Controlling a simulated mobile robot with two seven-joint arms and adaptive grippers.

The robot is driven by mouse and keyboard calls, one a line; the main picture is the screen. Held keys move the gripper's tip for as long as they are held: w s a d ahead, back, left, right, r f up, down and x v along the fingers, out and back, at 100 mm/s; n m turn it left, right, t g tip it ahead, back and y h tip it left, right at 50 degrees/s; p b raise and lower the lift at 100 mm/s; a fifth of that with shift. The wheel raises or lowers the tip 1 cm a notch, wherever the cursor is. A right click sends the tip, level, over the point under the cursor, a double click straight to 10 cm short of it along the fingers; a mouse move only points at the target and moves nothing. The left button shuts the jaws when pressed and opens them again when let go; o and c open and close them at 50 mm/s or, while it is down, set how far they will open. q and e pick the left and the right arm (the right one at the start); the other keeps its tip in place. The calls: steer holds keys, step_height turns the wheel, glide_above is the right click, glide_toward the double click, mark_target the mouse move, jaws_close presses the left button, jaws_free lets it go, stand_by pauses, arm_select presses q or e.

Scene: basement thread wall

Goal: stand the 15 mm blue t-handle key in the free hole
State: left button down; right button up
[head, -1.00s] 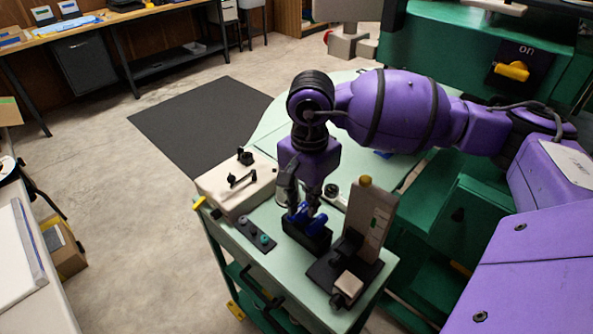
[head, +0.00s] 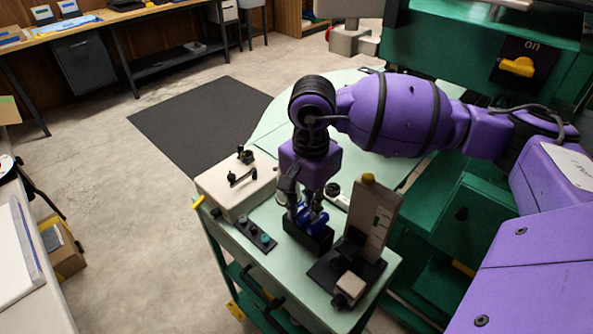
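A black block (head: 306,237) stands on the pale green top of the cart. Blue t-handle keys (head: 319,221) stand in it, with their handles close together at its top. I cannot tell which is the 15 mm key, and the free hole is hidden. My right gripper (head: 305,210) points down over the block, with its dark fingers at the blue handles and a handle between or just behind them. Whether the fingers are closed on it cannot be seen. My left gripper is not in view.
A beige box with black knobs (head: 236,186) and a dark strip with round buttons (head: 256,237) are left of the block. An upright beige plate on a black base (head: 374,219) stands close on its right. Green machinery (head: 447,55) is behind my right arm.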

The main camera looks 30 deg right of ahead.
steer(key=shift+o, duration=1.2)
